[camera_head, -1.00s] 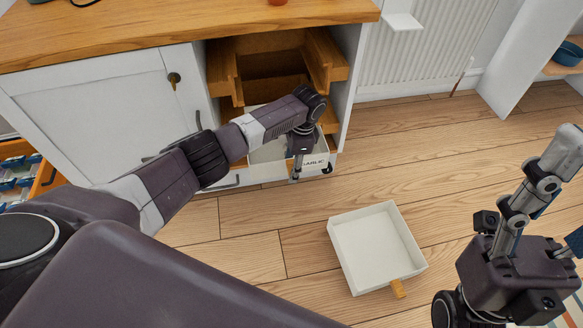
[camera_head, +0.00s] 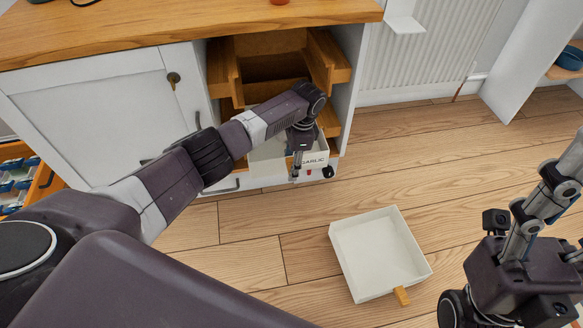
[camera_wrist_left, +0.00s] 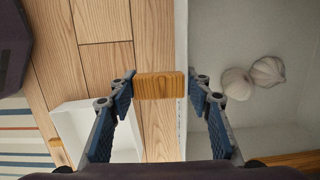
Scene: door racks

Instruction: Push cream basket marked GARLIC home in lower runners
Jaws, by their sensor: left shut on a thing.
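The cream basket marked GARLIC (camera_head: 321,158) sits low in the cabinet opening, its lettered front standing out past the cabinet. Its pale inside, with white garlic bulbs (camera_wrist_left: 254,76), shows in the left wrist view. My left gripper (camera_head: 296,172) is at the basket front. In the left wrist view the left gripper (camera_wrist_left: 163,82) is shut on the basket's wooden handle (camera_wrist_left: 158,86), one finger outside and the other over the basket's inside. The lower runners are mostly hidden by my arm and the basket. My right gripper (camera_head: 545,205) is at the right edge, partly cut off, away from the basket.
Upper wooden runners (camera_head: 327,62) frame an empty bay above the basket. Another white basket (camera_head: 378,250) with a wooden handle lies on the floor at front right. A white cabinet door (camera_head: 95,110) is on the left. Floor (camera_head: 420,150) to the right is clear.

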